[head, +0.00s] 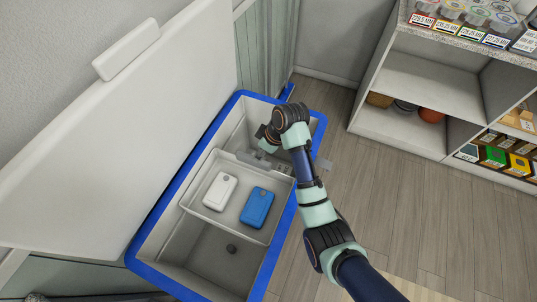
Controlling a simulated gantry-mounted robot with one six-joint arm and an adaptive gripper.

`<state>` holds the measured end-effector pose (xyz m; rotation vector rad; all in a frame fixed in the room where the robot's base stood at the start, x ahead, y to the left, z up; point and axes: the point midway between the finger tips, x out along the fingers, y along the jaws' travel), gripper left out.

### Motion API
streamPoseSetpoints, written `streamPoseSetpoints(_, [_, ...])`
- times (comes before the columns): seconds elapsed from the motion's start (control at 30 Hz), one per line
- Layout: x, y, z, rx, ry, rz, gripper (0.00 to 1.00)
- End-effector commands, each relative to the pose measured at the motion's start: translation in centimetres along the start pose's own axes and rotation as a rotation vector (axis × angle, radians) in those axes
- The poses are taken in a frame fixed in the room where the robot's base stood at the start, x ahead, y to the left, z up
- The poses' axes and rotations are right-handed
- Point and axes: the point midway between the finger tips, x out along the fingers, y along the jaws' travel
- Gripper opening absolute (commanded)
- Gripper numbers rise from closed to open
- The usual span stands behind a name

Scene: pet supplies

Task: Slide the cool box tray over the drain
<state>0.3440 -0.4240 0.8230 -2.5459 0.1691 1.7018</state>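The cool box (139,256) stands open, with pale grey inner walls and a blue rim. The pale tray (229,212) sits across its middle, holding a white pack (220,191) and a blue pack (257,207). The drain (231,248), a small dark round spot, shows on the box floor in the near section, just nearer than the tray's near edge and uncovered. My gripper (265,150) reaches down into the box at the tray's far edge. Its fingers are small and partly hidden by my wrist, so contact with the tray and its opening are unclear.
The white lid (110,125) stands raised along the left of the box. Shelves (430,85) with goods stand at the right. The wooden floor (420,210) between box and shelves is clear. Both ends of the box beside the tray look open.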

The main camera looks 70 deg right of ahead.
Motion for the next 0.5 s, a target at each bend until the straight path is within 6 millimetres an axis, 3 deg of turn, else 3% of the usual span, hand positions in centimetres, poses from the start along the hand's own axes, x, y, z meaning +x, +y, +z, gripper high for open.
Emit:
streamPoseSetpoints(0.33, [5.7, -0.1, 0.1, 0.000, -0.001, -0.001, 0.50])
streamPoseSetpoints(0.5, [7.5, -0.1, 0.0, 0.000, -0.001, 0.000, 0.50])
